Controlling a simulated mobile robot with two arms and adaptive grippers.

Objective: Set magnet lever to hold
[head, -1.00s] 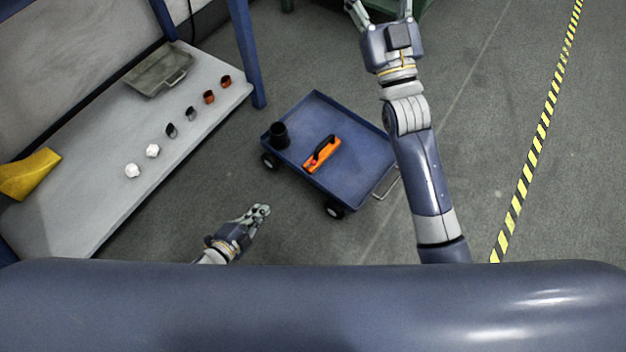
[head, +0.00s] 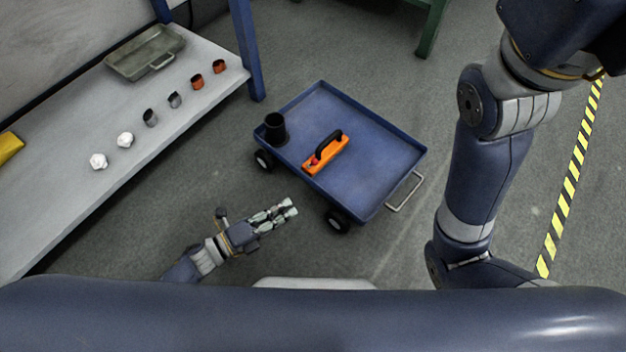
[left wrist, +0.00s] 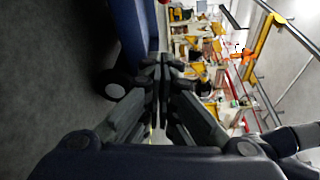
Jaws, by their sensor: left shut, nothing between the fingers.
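The magnet (head: 326,155) is an orange block with a black handle, lying on the blue cart (head: 375,135) near its left edge. A small red part, perhaps the lever, shows at its lower left end; its setting is too small to tell. My left gripper (head: 290,208) is shut and empty, in front of the cart's near left side and apart from the magnet. In the left wrist view its fingers (left wrist: 160,72) are together beside the cart's blue side. My right arm rises at the right; its fingers are out of the head view.
A black cup (head: 275,129) stands in the cart's left corner. A workbench (head: 130,180) at the left holds a grey tray (head: 145,52), several small cups and white pieces. The cart has wheels and a handle (head: 405,192). Grey floor is open around it.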

